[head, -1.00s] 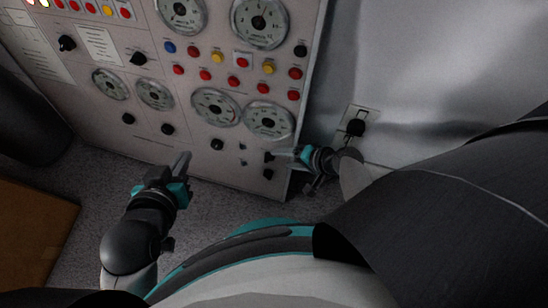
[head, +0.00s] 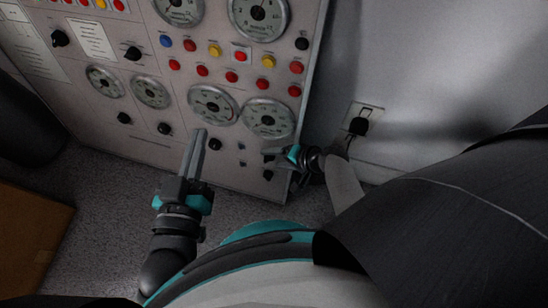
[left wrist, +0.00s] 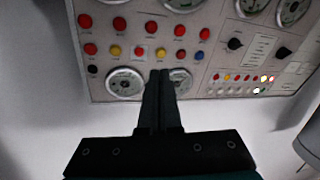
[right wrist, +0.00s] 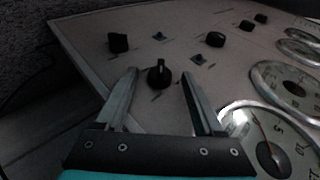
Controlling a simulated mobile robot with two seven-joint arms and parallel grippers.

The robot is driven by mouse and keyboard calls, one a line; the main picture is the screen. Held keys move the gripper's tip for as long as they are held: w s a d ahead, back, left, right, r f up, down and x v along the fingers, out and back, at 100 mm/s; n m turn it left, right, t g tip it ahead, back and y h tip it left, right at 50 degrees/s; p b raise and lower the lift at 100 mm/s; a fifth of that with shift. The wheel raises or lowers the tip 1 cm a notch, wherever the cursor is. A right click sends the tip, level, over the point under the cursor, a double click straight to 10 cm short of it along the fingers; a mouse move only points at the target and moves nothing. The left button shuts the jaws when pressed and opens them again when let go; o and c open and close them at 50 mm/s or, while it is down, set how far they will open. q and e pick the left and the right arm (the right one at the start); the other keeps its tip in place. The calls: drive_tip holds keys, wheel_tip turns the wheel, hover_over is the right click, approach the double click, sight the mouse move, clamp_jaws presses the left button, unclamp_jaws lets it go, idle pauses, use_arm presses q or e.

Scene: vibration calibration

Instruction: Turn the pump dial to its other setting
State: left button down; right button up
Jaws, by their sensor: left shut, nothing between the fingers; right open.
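A light control panel (head: 150,72) carries gauges, buttons and black knobs. In the right wrist view a black knob with a raised grip (right wrist: 159,73) shows between the fingertips of my open right gripper (right wrist: 158,76); I cannot tell whether they touch it. I cannot read which knob is the pump dial. In the head view my right gripper (head: 279,153) is at the panel's lower right corner, partly covering the small knobs there. My left gripper (head: 199,136) is shut and empty, its fingers pointing at the panel's lower middle; they also show in the left wrist view (left wrist: 159,74).
Other black knobs (right wrist: 214,39) and round gauges (right wrist: 271,140) are near my right gripper. A wall switch or socket with a black piece (head: 359,126) is right of the panel. A brown box (head: 32,238) lies at lower left. Grey floor is clear below the panel.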

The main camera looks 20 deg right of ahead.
drive_tip(key=shift+w+a+f, duration=0.15)
drive_tip(key=shift+a+f, duration=0.05)
drive_tip(key=shift+f, duration=0.05)
idle(0.3)
clamp_jaws()
idle(0.4)
